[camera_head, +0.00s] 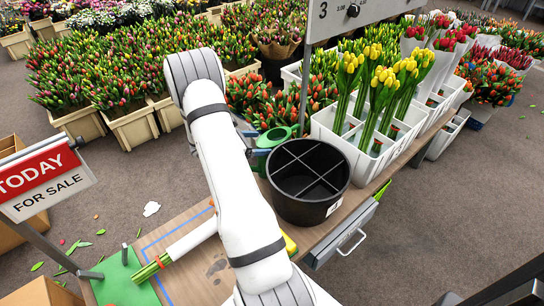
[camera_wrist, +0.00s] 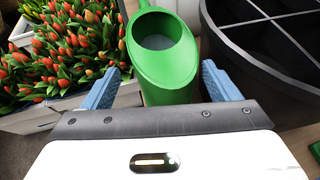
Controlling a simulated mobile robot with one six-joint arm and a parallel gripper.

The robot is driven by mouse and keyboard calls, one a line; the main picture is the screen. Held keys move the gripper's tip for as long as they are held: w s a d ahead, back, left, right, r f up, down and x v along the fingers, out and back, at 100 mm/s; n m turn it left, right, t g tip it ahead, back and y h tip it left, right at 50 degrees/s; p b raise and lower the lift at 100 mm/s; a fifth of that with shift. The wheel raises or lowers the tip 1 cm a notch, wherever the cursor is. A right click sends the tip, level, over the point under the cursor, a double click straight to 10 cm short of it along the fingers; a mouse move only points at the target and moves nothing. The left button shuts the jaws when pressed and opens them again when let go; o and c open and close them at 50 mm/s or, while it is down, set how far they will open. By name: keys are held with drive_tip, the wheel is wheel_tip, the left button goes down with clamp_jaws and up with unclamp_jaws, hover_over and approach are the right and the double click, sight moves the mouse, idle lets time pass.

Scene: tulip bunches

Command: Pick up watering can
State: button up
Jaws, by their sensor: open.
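The green watering can (camera_head: 275,136) stands behind the black divided bucket and beside the red tulips in the head view, partly hidden by my arm and the bucket. In the wrist view, the green can (camera_wrist: 165,70) shows a wide slanted opening, and its body lies between the two blue fingers. My gripper (camera_wrist: 158,82) is open, with one finger on each side of the can. I cannot tell whether either finger touches it. In the head view, my gripper (camera_head: 254,143) is mostly hidden behind my arm, with only blue finger parts showing.
The black divided bucket (camera_head: 339,183) stands close to the can's right; its rim (camera_wrist: 255,62) also shows in the wrist view. Red tulips (camera_wrist: 60,45) crowd the left. A white crate (camera_head: 352,150) of yellow tulips and a sign post (camera_head: 304,85) stand nearby.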

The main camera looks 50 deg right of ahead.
sight(268, 143)
drive_tip(key=b+x, duration=0.1)
drive_tip(key=x, duration=0.3)
drive_tip(key=shift+d+f, duration=0.15)
drive_tip(key=shift+f, duration=0.15)
drive_tip(key=shift+c, duration=0.5)
drive_tip(key=shift+r, duration=0.1)
drive_tip(key=c, duration=1.7)
drive_tip(key=shift+r, duration=0.1)
